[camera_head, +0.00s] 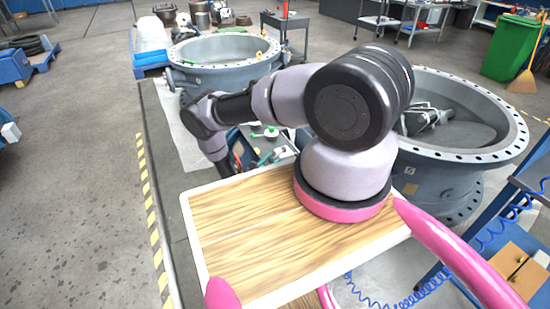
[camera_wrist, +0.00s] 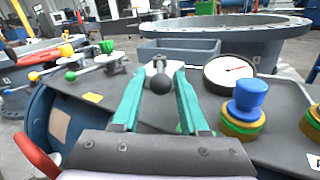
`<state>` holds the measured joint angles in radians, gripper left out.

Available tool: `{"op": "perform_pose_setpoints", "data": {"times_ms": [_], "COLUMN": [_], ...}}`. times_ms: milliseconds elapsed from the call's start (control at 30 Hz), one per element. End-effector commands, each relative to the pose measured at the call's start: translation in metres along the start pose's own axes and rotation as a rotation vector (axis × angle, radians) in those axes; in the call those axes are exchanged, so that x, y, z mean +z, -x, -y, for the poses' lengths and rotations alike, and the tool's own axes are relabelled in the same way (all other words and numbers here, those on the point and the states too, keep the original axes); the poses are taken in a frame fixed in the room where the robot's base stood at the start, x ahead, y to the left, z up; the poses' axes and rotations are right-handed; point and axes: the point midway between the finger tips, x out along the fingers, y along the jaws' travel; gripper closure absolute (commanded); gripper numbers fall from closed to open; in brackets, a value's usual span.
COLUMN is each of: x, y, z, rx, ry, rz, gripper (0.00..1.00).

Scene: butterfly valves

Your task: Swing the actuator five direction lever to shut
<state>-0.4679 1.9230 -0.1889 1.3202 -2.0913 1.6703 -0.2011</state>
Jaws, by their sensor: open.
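My gripper (camera_wrist: 159,73) is open, with one teal finger on each side of this knob. Gaps show between the knob and both fingers. No label showing which lever is actuator five is readable. To the left are levers with green knobs (camera_wrist: 106,46) and a yellow knob (camera_wrist: 34,76). In the head view the panel shows in part behind my arm (camera_head: 265,140); my gripper and the black knob cannot be made out there.
A round gauge (camera_wrist: 230,72) and a blue knob (camera_wrist: 250,95) on a yellow and green base stand close right of my fingers. A red handle (camera_wrist: 35,157) is at lower left. Large flanged valve bodies (camera_head: 225,50) stand beyond the panel and at right (camera_head: 465,155).

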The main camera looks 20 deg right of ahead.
Motion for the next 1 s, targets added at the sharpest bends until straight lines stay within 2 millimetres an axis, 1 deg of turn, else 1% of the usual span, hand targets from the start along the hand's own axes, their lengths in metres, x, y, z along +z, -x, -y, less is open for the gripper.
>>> {"op": "perform_pose_setpoints", "data": {"times_ms": [33, 100, 200, 333, 533, 567, 600, 667, 700, 1000], "x": [0.000, 0.000, 0.000, 0.000, 0.000, 0.000, 0.000, 0.000, 0.000, 0.000], "y": [-0.009, -0.017, -0.025, -0.029, -0.029, -0.029, -0.029, -0.029, -0.029, -0.028], "z": [0.001, 0.001, 0.000, 0.000, 0.000, 0.000, 0.000, 0.000, 0.000, 0.000], "rx": [-0.003, -0.003, -0.001, -0.001, 0.000, 0.000, 0.000, 0.000, 0.000, 0.000], "ry": [0.000, 0.000, 0.000, 0.000, 0.000, 0.000, 0.000, 0.001, 0.001, 0.001], "rz": [0.000, 0.000, 0.000, 0.000, 0.000, 0.000, 0.000, 0.000, 0.000, 0.000], "gripper": [0.56, 0.56, 0.56, 0.56, 0.56, 0.60, 0.76, 0.99, 1.00, 1.00]}}
